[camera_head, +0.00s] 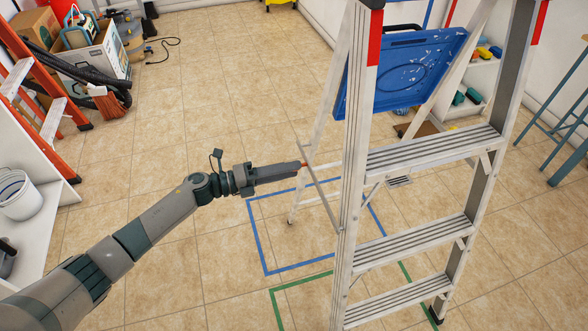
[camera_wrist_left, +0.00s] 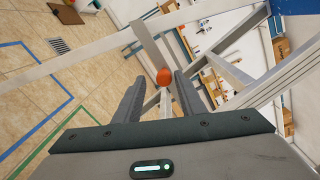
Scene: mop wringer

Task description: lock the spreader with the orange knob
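The stepladder (camera_head: 352,165) stands open on the tiled floor. Its metal spreader bar (camera_head: 321,187) runs between the front and rear legs on the left side. The small orange knob (camera_head: 304,164) sits on the spreader, just at my left gripper's tips. In the left wrist view the knob (camera_wrist_left: 164,77) shows ahead, between the two fingers, with the spreader bar (camera_wrist_left: 150,47) running up from it. My left gripper (camera_head: 299,166) is open, with a gap between its fingers (camera_wrist_left: 157,92); I cannot tell whether either finger touches the knob. My right gripper is out of view.
A blue tray (camera_head: 402,75) hangs near the ladder's top. Blue tape (camera_head: 258,237) and green tape (camera_head: 277,308) mark the floor. An orange ladder (camera_head: 45,150) and a white bucket (camera_head: 19,195) stand at left. The floor left of the stepladder is mostly clear.

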